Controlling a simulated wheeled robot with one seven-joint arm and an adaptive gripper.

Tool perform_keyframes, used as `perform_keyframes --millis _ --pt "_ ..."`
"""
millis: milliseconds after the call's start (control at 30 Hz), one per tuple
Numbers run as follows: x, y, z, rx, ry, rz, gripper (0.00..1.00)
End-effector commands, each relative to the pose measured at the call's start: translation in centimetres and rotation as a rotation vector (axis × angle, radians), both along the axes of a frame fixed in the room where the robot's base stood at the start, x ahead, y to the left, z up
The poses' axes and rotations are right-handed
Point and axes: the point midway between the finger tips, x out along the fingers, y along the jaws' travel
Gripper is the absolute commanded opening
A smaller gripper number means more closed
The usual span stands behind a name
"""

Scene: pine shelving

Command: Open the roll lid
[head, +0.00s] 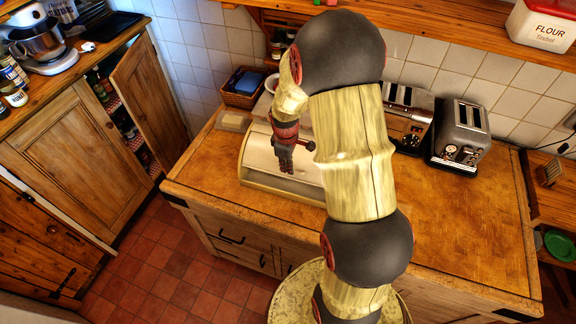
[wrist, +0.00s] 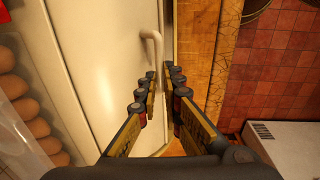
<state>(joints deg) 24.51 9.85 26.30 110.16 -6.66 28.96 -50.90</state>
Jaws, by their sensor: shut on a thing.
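The bread bin (head: 243,183) with a cream roll lid (head: 258,153) stands on the wooden island top, partly hidden behind my arm. In the wrist view the smooth cream lid (wrist: 105,55) fills the left half, and its pale bar handle (wrist: 155,42) runs down toward my fingers. My gripper (head: 285,168) is at the front of the lid. In the wrist view my gripper (wrist: 162,82) has its fingers on both sides of the handle's lower part, shut on it. How far the lid is raised is hard to tell.
Two toasters (head: 408,115) (head: 461,138) stand at the island's back. A basket with a blue item (head: 244,85) is at its back left corner. The island's right part (head: 460,215) is clear.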

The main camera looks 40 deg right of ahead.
Motion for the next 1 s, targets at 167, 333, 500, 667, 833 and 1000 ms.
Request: perform_keyframes --millis 167,333,500,667,833,1000 --pt "0.2 -0.4 0.4 0.014 0.012 -0.003 0.00" --pt "0.8 -1.5 1.6 0.070 0.050 -0.006 0.00" --pt "1.7 -2.9 2.5 0.152 0.100 -0.007 0.00" --pt "3.3 -5.1 3.5 0.197 0.122 -0.003 0.00" --pt "4.4 -6.8 4.0 0.198 0.125 -0.001 0.00" --pt "4.4 -7.0 4.0 0.198 0.128 0.000 0.00"
